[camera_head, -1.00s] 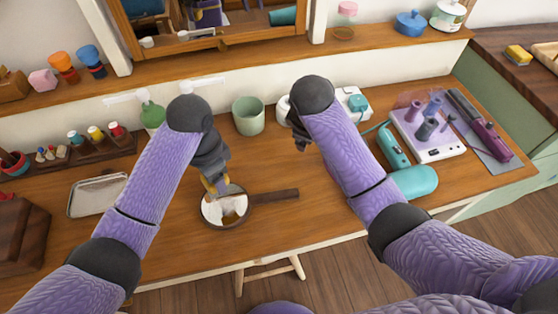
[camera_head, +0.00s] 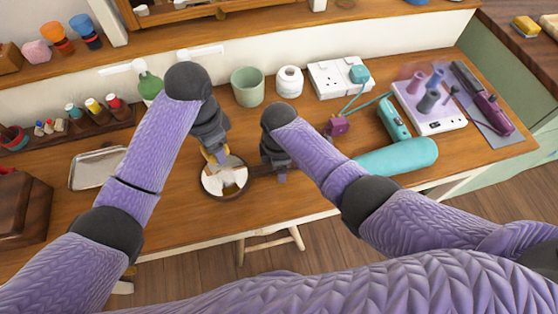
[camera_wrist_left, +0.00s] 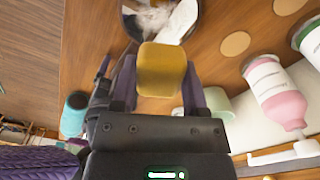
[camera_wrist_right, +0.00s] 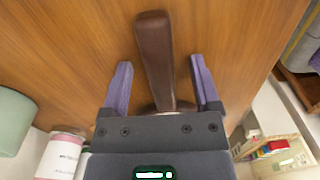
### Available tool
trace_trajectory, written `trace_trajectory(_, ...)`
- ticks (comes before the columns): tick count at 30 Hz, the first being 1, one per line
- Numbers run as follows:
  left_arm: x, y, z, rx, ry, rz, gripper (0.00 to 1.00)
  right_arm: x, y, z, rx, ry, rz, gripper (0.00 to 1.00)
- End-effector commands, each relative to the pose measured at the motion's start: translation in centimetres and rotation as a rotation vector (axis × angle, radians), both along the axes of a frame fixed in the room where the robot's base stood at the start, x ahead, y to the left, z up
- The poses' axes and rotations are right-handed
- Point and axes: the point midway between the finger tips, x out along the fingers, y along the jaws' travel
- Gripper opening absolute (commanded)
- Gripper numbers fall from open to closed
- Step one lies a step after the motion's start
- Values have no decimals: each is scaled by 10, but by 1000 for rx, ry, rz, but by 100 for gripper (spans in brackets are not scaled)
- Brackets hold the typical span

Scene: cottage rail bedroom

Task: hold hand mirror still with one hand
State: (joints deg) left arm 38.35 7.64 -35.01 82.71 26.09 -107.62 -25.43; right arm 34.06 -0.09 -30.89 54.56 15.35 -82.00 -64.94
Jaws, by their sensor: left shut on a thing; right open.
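The round hand mirror (camera_head: 226,184) lies on the wooden desk, its dark brown handle (camera_wrist_right: 155,50) pointing right in the head view. Pale patches show on its glass; I cannot tell whether they are marks or reflections. My left gripper (camera_head: 220,160) is shut on a yellow block (camera_wrist_left: 162,70), held at the mirror's upper edge in the head view. I cannot tell whether the block touches the glass. My right gripper (camera_wrist_right: 157,75) is open over the handle; in the right wrist view the handle lies between its two fingers, with gaps on both sides.
A metal tray (camera_head: 97,168) lies left. The desk's front edge is close.

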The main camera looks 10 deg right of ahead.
Motion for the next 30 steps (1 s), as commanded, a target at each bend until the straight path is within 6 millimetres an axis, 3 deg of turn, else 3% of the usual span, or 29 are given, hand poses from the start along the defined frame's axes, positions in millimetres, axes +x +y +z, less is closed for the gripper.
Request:
trace_trajectory(5, 0, 0, 0, 0, 0, 0, 10, 0, 0, 0, 0, 0, 0, 79)
trace_trajectory(15, 0, 0, 0, 0, 0, 0, 10, 0, 0, 0, 0, 0, -1, 10)
trace_trajectory(17, 0, 0, 0, 0, 0, 0, 10, 0, 0, 0, 0, 0, -1, 0)
trace_trajectory(30, 0, 0, 0, 0, 0, 0, 10, 0, 0, 0, 0, 0, -1, 0)
